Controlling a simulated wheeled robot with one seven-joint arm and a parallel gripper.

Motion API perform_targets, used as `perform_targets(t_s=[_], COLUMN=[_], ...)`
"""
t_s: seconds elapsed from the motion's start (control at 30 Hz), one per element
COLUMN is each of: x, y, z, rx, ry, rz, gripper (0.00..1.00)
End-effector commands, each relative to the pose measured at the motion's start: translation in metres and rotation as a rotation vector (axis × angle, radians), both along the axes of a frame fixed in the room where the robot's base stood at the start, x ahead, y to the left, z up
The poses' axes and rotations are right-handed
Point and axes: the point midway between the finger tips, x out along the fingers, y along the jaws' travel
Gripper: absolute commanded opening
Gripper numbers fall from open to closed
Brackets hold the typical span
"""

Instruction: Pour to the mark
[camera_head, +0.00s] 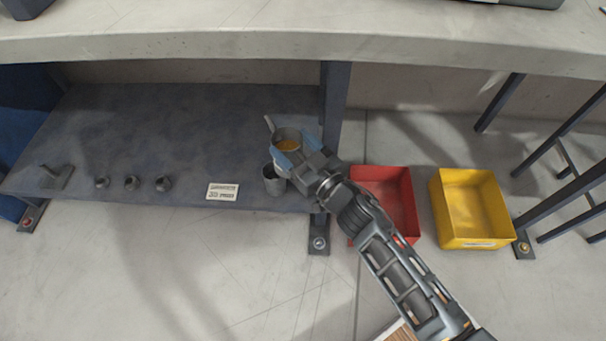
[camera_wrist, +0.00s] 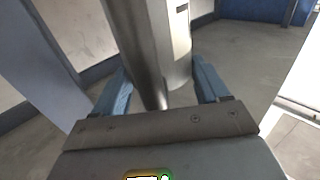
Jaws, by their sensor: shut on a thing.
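My gripper (camera_head: 293,153) is shut on a grey metal vessel (camera_head: 287,134), with orange contents showing inside its open top. A thin light bar sticks up at the vessel's far left side. In the wrist view, the grey vessel (camera_wrist: 150,45) stands between the two blue fingers of my gripper (camera_wrist: 161,68). A smaller grey cup (camera_head: 275,184) is just below and left of the held vessel in the head view, near the shelf's right front corner. The held vessel partly overlaps it. The cup's inside looks dark; I cannot make out a mark or its level.
The low dark shelf (camera_head: 150,130) carries a small white label card (camera_head: 222,192), several small round weights (camera_head: 132,183) and a grey bracket-like piece (camera_head: 57,176). A red bin (camera_head: 390,185) and a yellow bin (camera_head: 470,205) stand right. A shelf post (camera_head: 333,100) rises close behind my gripper.

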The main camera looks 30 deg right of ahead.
Motion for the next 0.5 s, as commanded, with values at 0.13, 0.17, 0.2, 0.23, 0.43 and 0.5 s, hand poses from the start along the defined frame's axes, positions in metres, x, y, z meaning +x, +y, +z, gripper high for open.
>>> perform_targets(t_s=[0.13,0.17,0.2,0.23,0.43,0.5], x=[0.008,0.009,0.01,0.011,0.012,0.012], y=[-0.003,-0.004,-0.004,-0.005,-0.005,-0.005], z=[-0.053,-0.059,-0.065,-0.069,-0.079,-0.079], rx=[0.003,0.003,0.005,0.007,0.009,0.009], ry=[0.003,0.004,0.006,0.008,0.013,0.013], rz=[0.041,0.048,0.055,0.061,0.078,0.078], gripper=[0.04,0.04,0.04,0.04,0.04,0.04])
